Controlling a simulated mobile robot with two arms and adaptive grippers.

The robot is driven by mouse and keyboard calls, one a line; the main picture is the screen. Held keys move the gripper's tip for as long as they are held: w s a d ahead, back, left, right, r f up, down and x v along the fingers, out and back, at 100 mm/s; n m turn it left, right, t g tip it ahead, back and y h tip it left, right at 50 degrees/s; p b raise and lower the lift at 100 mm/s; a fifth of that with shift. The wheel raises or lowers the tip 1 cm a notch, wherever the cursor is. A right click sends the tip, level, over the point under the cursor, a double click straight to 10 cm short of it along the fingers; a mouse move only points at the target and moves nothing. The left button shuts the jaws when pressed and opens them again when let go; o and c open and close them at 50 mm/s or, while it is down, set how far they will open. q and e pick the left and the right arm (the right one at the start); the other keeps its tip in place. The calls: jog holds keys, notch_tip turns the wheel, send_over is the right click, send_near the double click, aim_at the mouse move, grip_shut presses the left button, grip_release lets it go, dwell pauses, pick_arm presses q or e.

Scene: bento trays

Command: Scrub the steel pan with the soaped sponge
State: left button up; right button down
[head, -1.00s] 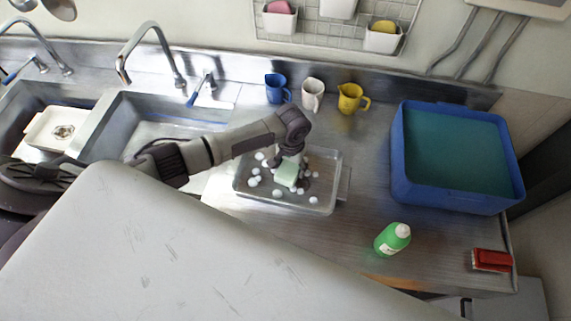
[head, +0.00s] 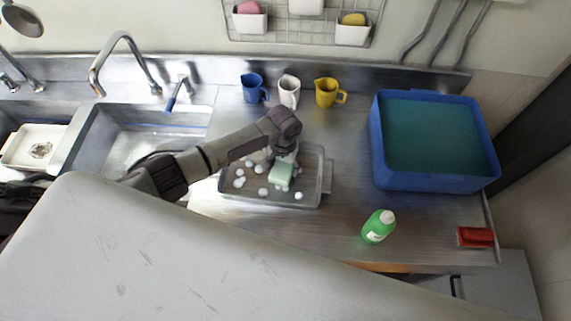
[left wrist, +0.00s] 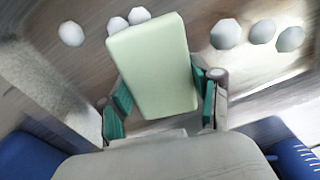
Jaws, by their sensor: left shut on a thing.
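The steel pan (head: 308,202) lies on the steel counter right of the sink, with several white foam blobs (head: 240,182) in it. My left gripper (head: 286,164) is over the pan's inside, shut on the pale green sponge (head: 281,174). In the left wrist view the sponge (left wrist: 154,68) sits between the two green-padded fingers (left wrist: 160,106), with foam blobs (left wrist: 226,34) on both sides. Whether the sponge touches the pan floor I cannot tell for sure. My right gripper is not in view.
A blue bin (head: 437,180) and a red brush-like block (head: 475,237) are farther right. Blue (head: 252,88), white (head: 289,91) and yellow (head: 327,92) jugs stand behind. The sink (head: 150,115) is left.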

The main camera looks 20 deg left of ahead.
aim_at(261, 169)
pick_arm(q)
jog(key=shift+s+a+f+p, duration=0.1)
jog(key=shift+s+a+p, duration=0.15)
jog(key=shift+a, duration=0.55)
jog(key=shift+s+a+p, duration=0.1)
jog(key=shift+a+p, duration=0.2)
jog(key=shift+a, duration=0.45)
jog(key=shift+s+a, duration=0.2)
jog(key=shift+a, duration=0.75)
jog(key=shift+s+a, duration=0.15)
jog(key=shift+a, duration=0.8)
jog(key=shift+d+r, duration=0.1)
jog(key=shift+r, duration=0.1)
jog(key=shift+r, duration=2.95)
jog(key=shift+w+r, duration=0.1)
jog(key=shift+r, duration=0.05)
jog(key=shift+r, duration=1.35)
